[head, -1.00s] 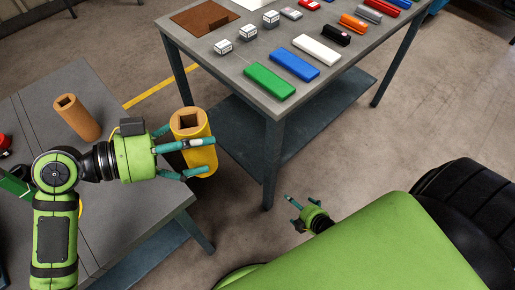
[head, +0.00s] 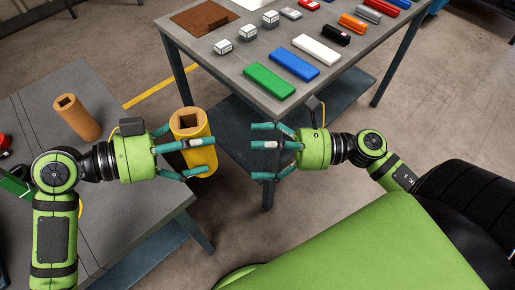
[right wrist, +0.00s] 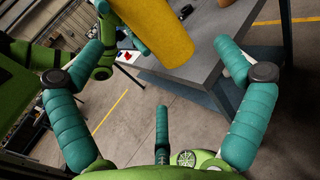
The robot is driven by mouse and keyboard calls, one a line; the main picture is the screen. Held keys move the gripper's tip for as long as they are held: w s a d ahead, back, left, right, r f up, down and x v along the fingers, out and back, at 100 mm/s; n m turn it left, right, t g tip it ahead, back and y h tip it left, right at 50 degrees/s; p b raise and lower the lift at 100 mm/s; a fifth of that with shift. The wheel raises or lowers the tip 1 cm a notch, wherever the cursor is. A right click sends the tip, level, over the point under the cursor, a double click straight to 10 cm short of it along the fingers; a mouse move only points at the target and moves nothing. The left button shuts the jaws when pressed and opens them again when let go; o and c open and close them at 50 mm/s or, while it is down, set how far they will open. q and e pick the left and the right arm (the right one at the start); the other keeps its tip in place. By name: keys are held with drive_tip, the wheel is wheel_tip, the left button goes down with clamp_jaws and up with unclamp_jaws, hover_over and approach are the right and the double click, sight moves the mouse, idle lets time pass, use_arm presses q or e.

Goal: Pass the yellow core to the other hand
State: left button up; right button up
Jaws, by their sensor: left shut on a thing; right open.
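The yellow core (head: 203,160) is a thick cylinder with a brown top and a square hole. My left gripper (head: 190,158) is shut on it and holds it upright in the air beside the left table's edge. My right gripper (head: 262,150) is open and empty to the right of the core, its fingers pointing left at it with a gap between. In the right wrist view the core (right wrist: 155,32) shows at the top, ahead of and between the spread right fingers (right wrist: 160,90), not touching them.
An orange-brown core (head: 77,118) stands on the left table (head: 135,215). The grey table (head: 225,70) behind carries a green block (head: 269,81), a blue block (head: 295,64), a white block (head: 317,49) and small white cubes (head: 247,33).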

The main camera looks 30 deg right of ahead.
sight(208, 154)
drive_tip(key=shift+n+g, duration=0.4)
drive_tip(key=shift+n, duration=0.3)
drive_tip(key=x, duration=0.8)
drive_tip(key=s+r+x, duration=0.1)
drive_tip(key=x, duration=0.3)
drive_tip(key=shift+a, duration=0.35)
drive_tip(key=c, duration=1.3)
use_arm(q)
drive_tip(key=o, duration=1.3)
